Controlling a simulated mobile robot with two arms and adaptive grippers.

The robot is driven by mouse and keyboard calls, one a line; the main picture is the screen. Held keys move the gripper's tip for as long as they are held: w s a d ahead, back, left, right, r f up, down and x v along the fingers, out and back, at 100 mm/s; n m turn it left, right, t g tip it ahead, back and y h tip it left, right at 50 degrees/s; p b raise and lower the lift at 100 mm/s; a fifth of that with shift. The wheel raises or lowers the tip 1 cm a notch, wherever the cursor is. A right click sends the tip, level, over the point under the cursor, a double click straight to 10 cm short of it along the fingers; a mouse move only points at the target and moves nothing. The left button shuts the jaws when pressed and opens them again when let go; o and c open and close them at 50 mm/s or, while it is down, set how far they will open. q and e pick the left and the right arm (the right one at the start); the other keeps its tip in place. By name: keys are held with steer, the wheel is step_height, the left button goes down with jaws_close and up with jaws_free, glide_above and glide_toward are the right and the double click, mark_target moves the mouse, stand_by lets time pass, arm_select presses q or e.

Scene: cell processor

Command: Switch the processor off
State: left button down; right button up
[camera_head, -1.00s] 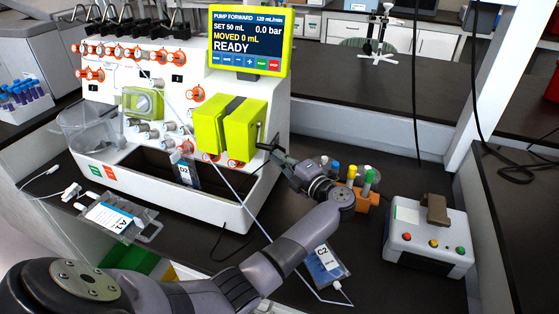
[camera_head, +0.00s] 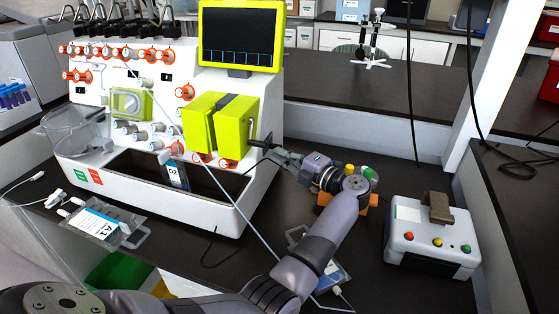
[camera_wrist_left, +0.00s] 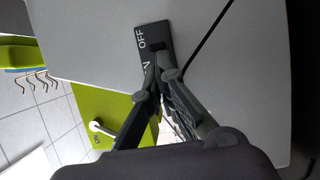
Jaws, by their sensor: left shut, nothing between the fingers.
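The white processor (camera_head: 222,82) stands at the left of the head view with its green-framed screen (camera_head: 238,36) on top; the screen is dark. In the left wrist view, a dark switch plate (camera_wrist_left: 150,38) is on the processor's pale side wall (camera_wrist_left: 92,52), with "OFF" readable and the other label partly covered. My left gripper (camera_head: 277,157) is beside the processor's right side. In the left wrist view its shut, empty fingertips (camera_wrist_left: 158,66) are at the switch, over part of the plate; contact cannot be made out. My right gripper is not in view.
A small white box (camera_head: 416,225) with coloured buttons stands on the dark bench at right. An orange tube rack (camera_head: 372,199) is partly behind my left arm. A labelled bag (camera_head: 97,222) lies in front of the processor, and a black cable runs nearby.

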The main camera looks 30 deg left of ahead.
arm_select(q)
steer(key=shift+w, duration=0.15)
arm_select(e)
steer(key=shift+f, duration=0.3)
arm_select(q)
step_height(320, 180, up, 10)
steer(key=b, duration=0.1)
steer(key=shift+w, duration=0.25)
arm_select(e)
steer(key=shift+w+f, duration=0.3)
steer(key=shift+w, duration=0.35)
arm_select(q)
steer(key=shift+d, duration=0.1)
